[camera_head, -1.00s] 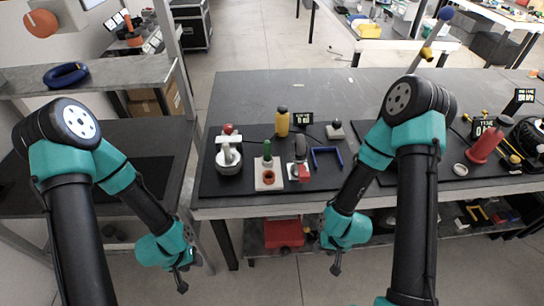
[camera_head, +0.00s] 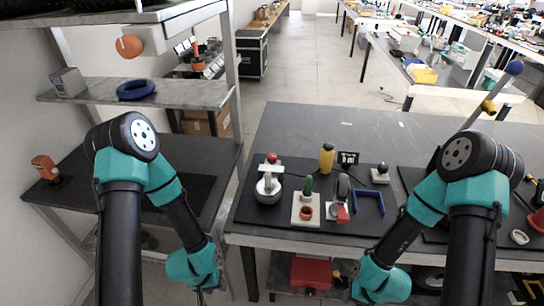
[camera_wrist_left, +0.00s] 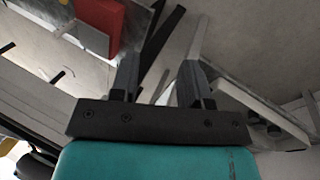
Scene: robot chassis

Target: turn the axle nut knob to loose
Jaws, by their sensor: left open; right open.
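My left gripper (camera_wrist_left: 158,75) shows in the left wrist view with its two fingers apart and nothing between them. In the head view it (camera_head: 201,296) hangs at the bottom edge, in front of and below the table. My right arm's wrist is at the bottom edge of the head view, and its gripper is cut off. I cannot tell for sure which part is the axle nut knob. On the black mat (camera_head: 260,218) stand a round grey-white fixture (camera_head: 268,190) with a red top, a white block (camera_head: 306,219) with a green handle and orange ring, and a grey lever piece (camera_head: 342,190) with a red base.
A yellow bottle (camera_head: 326,158), a small black display (camera_head: 348,157), a black-knobbed box (camera_head: 380,174) and a blue U-shaped handle (camera_head: 368,200) are also on the mat. A shelf (camera_head: 190,93) with a blue ring (camera_head: 136,90) stands left. The table's back is clear.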

